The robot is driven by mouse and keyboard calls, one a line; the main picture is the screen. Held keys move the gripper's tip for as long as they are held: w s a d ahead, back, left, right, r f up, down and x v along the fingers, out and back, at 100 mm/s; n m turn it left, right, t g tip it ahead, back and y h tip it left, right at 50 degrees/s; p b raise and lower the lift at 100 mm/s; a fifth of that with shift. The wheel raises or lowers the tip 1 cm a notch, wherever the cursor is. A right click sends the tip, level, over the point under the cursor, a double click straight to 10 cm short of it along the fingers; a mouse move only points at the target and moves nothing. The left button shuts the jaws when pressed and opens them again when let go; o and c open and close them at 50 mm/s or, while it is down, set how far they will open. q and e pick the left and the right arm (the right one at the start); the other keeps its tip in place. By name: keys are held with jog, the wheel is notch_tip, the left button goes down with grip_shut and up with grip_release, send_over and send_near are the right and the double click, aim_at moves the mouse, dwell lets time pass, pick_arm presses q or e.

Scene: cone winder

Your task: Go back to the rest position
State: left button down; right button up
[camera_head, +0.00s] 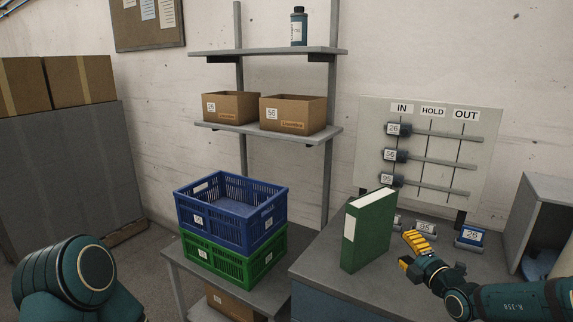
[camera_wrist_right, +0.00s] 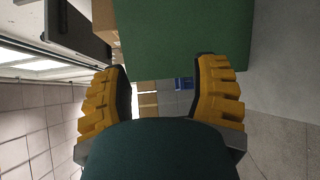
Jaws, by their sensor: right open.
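My right gripper (camera_head: 411,253) has yellow ribbed fingers and is over the grey bench, just right of the green binder (camera_head: 370,230). The binder stands upright with its white label facing forward left. In the right wrist view my right gripper (camera_wrist_right: 163,100) has its fingers spread with a gap between them, and nothing is held. The green binder (camera_wrist_right: 185,35) fills the top middle of that view, beyond the fingertips. My left arm shows at the lower left of the head view, but its gripper is out of view.
A blue crate (camera_head: 230,213) sits on a green crate (camera_head: 232,262) on a low table. A shelf (camera_head: 270,131) holds two cardboard boxes. A sliding board (camera_head: 430,150) marked IN, HOLD and OUT stands behind the bench. A blue label holder (camera_head: 470,238) lies right of my gripper.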

jog(key=s+a+f+n+g+y, duration=0.4)
jog(key=s+a+f+n+g, duration=0.95)
jog(key=a+f+n, duration=0.55)
jog(key=s+f+n+h, duration=0.1)
jog(key=s+f+n, duration=0.2)
jog(key=s+n, duration=0.3)
jog(key=s+a+f+n+g+h, duration=0.1)
jog(key=s+f+n, duration=0.3)
jog(key=n, duration=1)
jog(key=s+a+f+n+g+h, duration=0.1)
jog(key=s+f+n+h, duration=0.2)
jog(key=s+n, duration=0.5)
jog(key=shift+a+f+n, duration=0.25)
jog(key=shift+f+n, duration=0.1)
jog(key=shift+n, duration=0.55)
jog(key=shift+s, duration=0.1)
